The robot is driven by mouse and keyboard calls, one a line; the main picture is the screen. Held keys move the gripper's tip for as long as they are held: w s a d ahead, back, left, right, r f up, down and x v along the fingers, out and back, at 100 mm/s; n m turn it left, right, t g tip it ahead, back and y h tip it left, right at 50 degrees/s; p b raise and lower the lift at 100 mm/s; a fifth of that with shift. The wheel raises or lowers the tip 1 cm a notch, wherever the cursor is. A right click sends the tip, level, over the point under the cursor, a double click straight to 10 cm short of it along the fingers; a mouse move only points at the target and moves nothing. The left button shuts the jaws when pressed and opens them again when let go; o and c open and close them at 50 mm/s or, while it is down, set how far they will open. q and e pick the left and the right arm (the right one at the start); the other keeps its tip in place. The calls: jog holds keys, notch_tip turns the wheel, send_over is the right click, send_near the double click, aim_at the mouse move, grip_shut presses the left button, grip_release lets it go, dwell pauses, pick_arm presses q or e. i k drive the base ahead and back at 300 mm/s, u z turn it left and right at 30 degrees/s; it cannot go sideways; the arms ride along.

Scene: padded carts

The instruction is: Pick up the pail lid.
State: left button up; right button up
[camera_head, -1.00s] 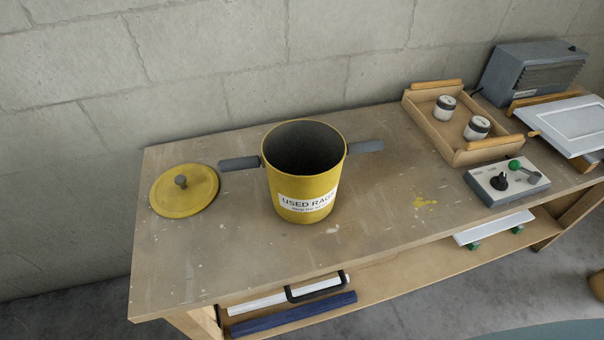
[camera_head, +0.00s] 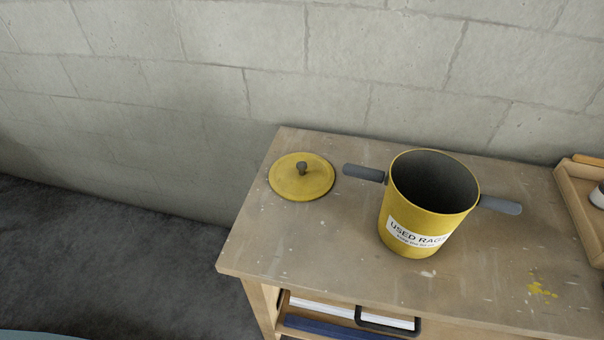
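The pail lid (camera_head: 286,184) is a round yellow disc with a small grey knob (camera_head: 302,168) on top. It lies flat on the workbench near the back left corner. The yellow pail (camera_head: 404,207) stands upright and open to the right of the lid, with a grey handle on each side and a white "USED RAGS" label. The pail looks dark and empty inside, though its bottom is hard to see. Neither of my grippers shows in the head view.
The wooden workbench (camera_head: 310,246) has free top in front of the lid. A grey block wall (camera_head: 330,60) runs behind it. A wooden tray (camera_head: 577,205) is cut off at the right edge. A lower shelf holds a blue item (camera_head: 330,328). Open floor (camera_head: 110,260) lies left.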

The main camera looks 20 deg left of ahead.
aim_at(299, 176)
jog(key=z, duration=1.95)
jog(key=k, duration=0.85)
jog(key=u, duration=0.95)
